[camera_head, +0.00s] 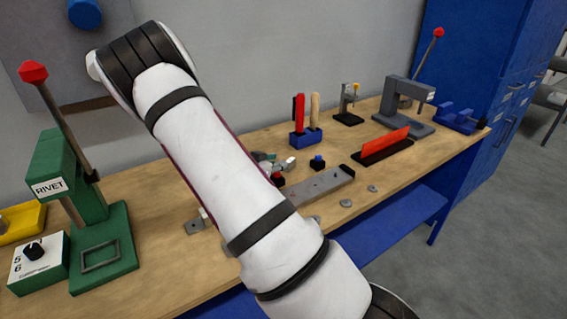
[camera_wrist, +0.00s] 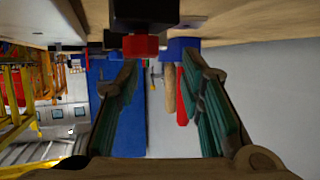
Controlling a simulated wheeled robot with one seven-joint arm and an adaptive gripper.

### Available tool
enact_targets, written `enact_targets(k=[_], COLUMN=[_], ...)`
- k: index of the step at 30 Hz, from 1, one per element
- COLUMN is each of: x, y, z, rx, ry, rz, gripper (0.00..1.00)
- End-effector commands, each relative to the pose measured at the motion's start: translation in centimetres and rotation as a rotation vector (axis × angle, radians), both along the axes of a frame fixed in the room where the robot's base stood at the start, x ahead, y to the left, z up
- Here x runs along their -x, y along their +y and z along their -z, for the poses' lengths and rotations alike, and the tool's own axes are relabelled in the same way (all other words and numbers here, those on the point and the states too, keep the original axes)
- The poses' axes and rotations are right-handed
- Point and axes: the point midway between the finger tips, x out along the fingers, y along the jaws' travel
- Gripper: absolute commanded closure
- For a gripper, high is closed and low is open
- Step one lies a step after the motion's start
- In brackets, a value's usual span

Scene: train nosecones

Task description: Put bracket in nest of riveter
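The green riveter (camera_head: 75,180), labelled RIVET, stands at the left end of the bench in the head view. A square metal frame, seemingly its nest (camera_head: 100,256), sits empty on its base. A small grey flat piece with a hole (camera_head: 194,227) lies beside my arm and may be the bracket; my arm partly hides that area. My gripper (camera_head: 274,160) shows only in part behind my arm, over the middle of the bench. In the wrist view my gripper (camera_wrist: 160,62) is open, its green-padded fingers apart, with nothing held between them.
A red-topped black block (camera_wrist: 139,45) appears near the fingertips in the wrist view. A long grey bar (camera_head: 320,186), a blue tool holder (camera_head: 305,137), a red-and-black rack (camera_head: 385,147) and a grey press (camera_head: 405,105) stand to the right. A dial box (camera_head: 38,264) adjoins the riveter.

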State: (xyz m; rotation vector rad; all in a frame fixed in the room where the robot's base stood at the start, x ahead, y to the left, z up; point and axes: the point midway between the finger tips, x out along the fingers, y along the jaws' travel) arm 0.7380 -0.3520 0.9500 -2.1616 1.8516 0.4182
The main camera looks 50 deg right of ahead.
Motion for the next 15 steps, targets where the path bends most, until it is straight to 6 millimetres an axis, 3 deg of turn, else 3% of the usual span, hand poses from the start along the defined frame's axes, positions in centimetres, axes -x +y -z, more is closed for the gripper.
enact_targets(k=[6, 12, 15], x=[0.5, 0.6, -0.2], y=[3.6, 5.0, 6.0], z=[-1.5, -2.1, -2.7], rx=[-0.001, -0.007, -0.057], ry=[-0.002, -0.003, -0.023], rz=[-0.001, -0.005, -0.046], gripper=[0.65, 0.65, 0.65])
